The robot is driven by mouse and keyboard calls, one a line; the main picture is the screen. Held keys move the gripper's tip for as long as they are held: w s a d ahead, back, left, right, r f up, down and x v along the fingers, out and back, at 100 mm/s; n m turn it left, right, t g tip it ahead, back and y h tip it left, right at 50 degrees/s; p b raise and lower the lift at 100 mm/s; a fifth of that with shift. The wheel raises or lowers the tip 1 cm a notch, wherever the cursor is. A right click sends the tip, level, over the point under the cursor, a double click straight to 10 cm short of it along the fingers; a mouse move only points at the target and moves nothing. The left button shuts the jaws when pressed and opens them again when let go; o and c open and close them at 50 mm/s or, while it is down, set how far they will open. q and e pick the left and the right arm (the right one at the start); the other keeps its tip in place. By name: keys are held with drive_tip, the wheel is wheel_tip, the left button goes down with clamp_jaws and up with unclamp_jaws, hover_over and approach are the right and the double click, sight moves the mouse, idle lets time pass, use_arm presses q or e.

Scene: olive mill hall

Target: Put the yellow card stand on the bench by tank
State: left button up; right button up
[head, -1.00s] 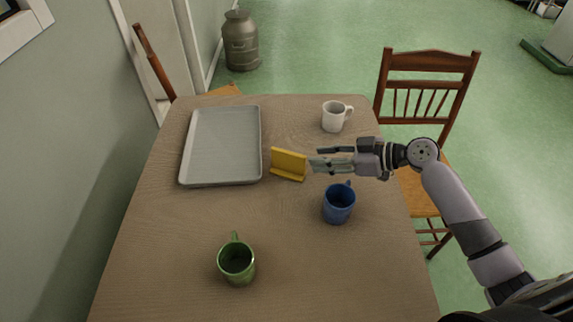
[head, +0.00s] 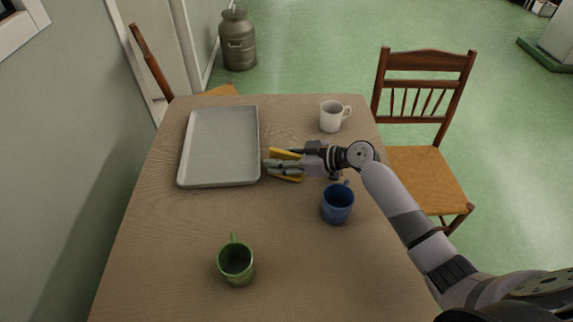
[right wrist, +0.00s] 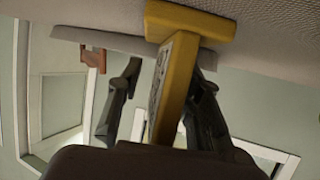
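The yellow card stand (head: 287,154) stands on the wooden table beside the grey tray's right edge, partly hidden by my right gripper (head: 274,161). In the right wrist view the card stand (right wrist: 181,80) is between my right gripper's two dark fingers (right wrist: 166,75). The fingers are open around it, with a clear gap on the left; the right finger is close, and contact there cannot be told. My left gripper is out of view. I see no bench or tank that I can identify.
On the table (head: 180,230) are a grey tray (head: 220,148), a blue mug (head: 338,205) just below my right gripper, a white mug (head: 331,116) and a green mug (head: 236,262). A wooden chair (head: 425,180) stands at right. A metal churn (head: 238,42) is on the floor behind.

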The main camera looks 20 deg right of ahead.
drive_tip(key=shift+c, duration=0.3)
clamp_jaws()
idle(0.3)
